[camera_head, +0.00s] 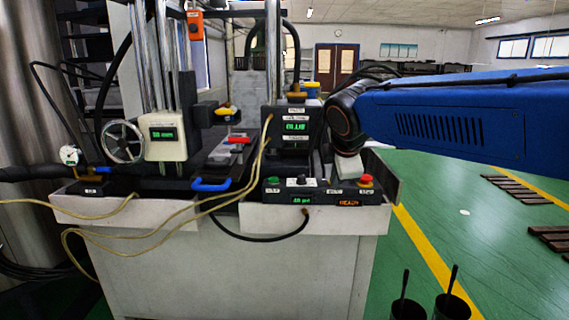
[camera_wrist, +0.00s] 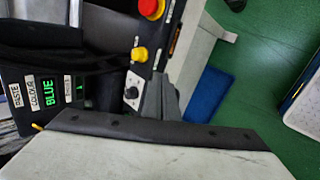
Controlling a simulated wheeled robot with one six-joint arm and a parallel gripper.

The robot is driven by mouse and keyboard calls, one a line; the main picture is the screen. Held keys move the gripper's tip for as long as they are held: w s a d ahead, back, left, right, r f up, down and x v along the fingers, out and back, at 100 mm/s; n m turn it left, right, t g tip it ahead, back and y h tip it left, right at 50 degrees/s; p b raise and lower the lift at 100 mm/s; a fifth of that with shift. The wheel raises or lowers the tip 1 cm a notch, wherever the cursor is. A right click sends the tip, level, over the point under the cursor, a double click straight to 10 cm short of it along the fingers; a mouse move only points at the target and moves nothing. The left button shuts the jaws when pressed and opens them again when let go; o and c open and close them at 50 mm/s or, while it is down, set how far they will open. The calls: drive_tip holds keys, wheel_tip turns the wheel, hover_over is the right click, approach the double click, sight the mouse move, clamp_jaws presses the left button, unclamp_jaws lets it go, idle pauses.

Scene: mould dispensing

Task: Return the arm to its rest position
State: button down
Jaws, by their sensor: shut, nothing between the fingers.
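My blue arm reaches in from the right in the head view, bent down at a dark wrist. My gripper (camera_head: 348,168) shows as a small pale grey piece below that wrist, close above the right end of the control panel (camera_head: 317,200). In the wrist view my gripper (camera_wrist: 160,97) is a grey wedge at mid-picture. It is shut with nothing held. The panel's red button (camera_head: 366,181) is just right of the gripper in the head view. How far apart gripper and panel are, I cannot tell.
The dispensing machine stands on a white bench (camera_head: 230,270) with a handwheel (camera_head: 123,141), a blue handle (camera_head: 211,185) and loose hoses. A display box (camera_wrist: 55,95) reads BLUE in the wrist view. Two dark pots (camera_head: 453,306) stand at lower right.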

drive_tip(key=s+d+f+m+g, duration=0.1)
drive_tip(key=s+d+f+m, duration=0.4)
drive_tip(key=s, duration=0.3)
drive_tip(key=s+d+f+m+g, duration=0.1)
drive_tip(key=s+d+f+m, duration=0.2)
drive_tip(key=s+d+m, duration=0.3)
drive_tip(key=s+d+f+m, duration=0.2)
drive_tip(key=s+f+m, duration=0.2)
drive_tip(key=s, duration=0.3)
drive_tip(key=s+d+f+m, duration=0.3)
drive_tip(key=s+f+m, duration=0.1)
drive_tip(key=s+f, duration=0.3)
drive_tip(key=shift+s+g, duration=0.4)
drive_tip(key=shift+s, duration=0.1)
